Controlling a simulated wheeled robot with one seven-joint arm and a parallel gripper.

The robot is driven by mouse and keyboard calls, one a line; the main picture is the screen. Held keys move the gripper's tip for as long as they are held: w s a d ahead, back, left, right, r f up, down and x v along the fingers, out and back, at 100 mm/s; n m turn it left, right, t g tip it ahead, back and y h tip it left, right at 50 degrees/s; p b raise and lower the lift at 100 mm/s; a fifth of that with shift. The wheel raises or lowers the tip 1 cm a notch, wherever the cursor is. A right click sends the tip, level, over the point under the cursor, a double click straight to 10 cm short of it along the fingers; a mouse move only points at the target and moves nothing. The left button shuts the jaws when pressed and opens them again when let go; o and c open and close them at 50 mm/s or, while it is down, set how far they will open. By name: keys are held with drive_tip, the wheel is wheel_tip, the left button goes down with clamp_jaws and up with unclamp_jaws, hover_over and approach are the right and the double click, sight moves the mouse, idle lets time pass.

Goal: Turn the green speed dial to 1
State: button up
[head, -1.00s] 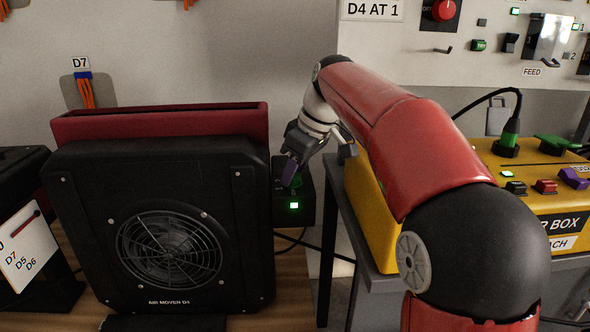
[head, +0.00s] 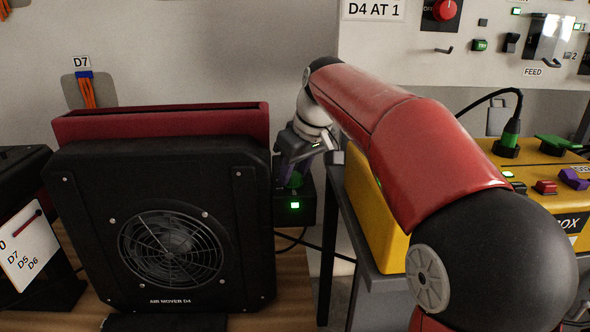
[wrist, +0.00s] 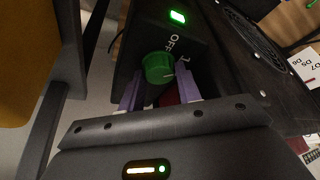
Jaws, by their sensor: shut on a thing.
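The green speed dial (wrist: 159,67) is on a black control box (wrist: 150,30) and has a white pointer mark. The labels OFF and 1 are beside it. The pointer lies on the 1 side, but I cannot tell whether it lines up exactly. My gripper (wrist: 160,86) is shut on the dial, with a purple finger on each side. In the head view, my gripper (head: 289,166) comes down on the dial (head: 296,180) from above, partly hiding it. A green light (head: 295,206) is lit on the box. The box stands right of the black fan labelled AIR MOVER D4 (head: 90,240).
A yellow box (head: 360,195) on a grey stand is close to the right of my gripper. A sign (head: 373,10) on the wall panel reads D4 AT 1. A black cable hangs below the control box. The fan closely borders the left side.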

drive_tip(key=o, duration=1)
drive_tip(key=shift+c, duration=0.2)
drive_tip(key=v, duration=0.7)
drive_tip(key=shift+s+r, duration=0.2)
drive_tip(key=shift+r, duration=0.15)
drive_tip(key=shift+s, duration=0.1)
